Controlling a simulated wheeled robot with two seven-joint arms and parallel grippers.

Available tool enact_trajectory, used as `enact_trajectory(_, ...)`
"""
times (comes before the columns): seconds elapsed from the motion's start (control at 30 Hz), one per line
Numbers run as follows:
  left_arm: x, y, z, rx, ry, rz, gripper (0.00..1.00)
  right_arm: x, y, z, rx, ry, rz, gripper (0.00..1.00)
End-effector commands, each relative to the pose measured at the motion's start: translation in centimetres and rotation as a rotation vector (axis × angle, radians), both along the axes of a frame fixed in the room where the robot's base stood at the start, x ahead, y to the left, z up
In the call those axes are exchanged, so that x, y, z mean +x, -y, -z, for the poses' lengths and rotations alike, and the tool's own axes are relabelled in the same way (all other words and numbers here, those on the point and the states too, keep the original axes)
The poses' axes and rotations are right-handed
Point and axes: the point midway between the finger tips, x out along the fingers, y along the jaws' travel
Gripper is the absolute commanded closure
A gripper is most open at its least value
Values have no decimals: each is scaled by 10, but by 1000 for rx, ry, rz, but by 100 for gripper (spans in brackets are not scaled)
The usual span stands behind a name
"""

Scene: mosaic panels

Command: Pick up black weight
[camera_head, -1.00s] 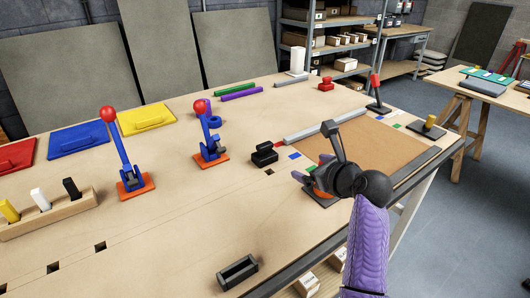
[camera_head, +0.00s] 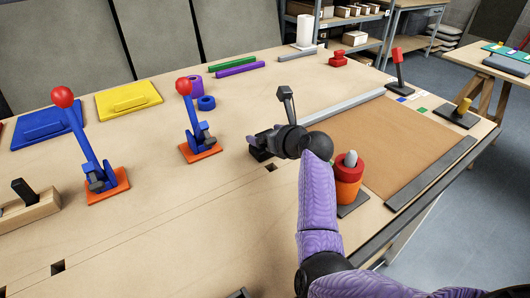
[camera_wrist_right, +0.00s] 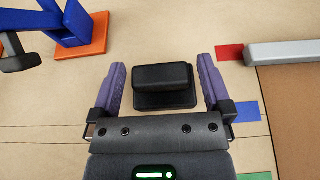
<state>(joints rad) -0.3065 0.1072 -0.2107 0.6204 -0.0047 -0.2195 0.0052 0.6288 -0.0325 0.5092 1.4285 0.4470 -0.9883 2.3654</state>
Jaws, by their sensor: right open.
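The black weight (camera_wrist_right: 165,87) is a dark block with a raised grip bar on a wider base. In the right wrist view it lies between the two purple fingers of my right gripper (camera_wrist_right: 161,70), with bare table showing on either side. The fingers are apart and do not visibly touch it. In the head view my right gripper (camera_head: 254,141) is over the weight and hides most of it; only a dark lower part (camera_head: 259,155) shows. My left gripper is out of view.
A blue lever clamp with a red knob (camera_head: 192,118) stands left of the weight. A red-orange cylinder (camera_head: 348,187) stands near the right forearm. A grey bar (camera_head: 343,108) borders the brown board (camera_head: 390,140). Bare table lies in front.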

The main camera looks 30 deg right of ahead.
Motion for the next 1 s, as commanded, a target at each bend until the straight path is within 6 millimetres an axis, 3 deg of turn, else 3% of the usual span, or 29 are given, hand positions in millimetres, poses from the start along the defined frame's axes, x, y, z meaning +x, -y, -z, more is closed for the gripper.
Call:
enact_trajectory(0.27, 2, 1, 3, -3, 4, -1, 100, 7, -1, 2, 0, 0, 1, 0)
enact_trajectory(0.73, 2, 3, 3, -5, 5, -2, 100, 6, -1, 2, 0, 0, 1, 100)
enact_trajectory(1.0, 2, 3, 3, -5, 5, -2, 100, 7, 0, 0, 0, 4, 2, 100)
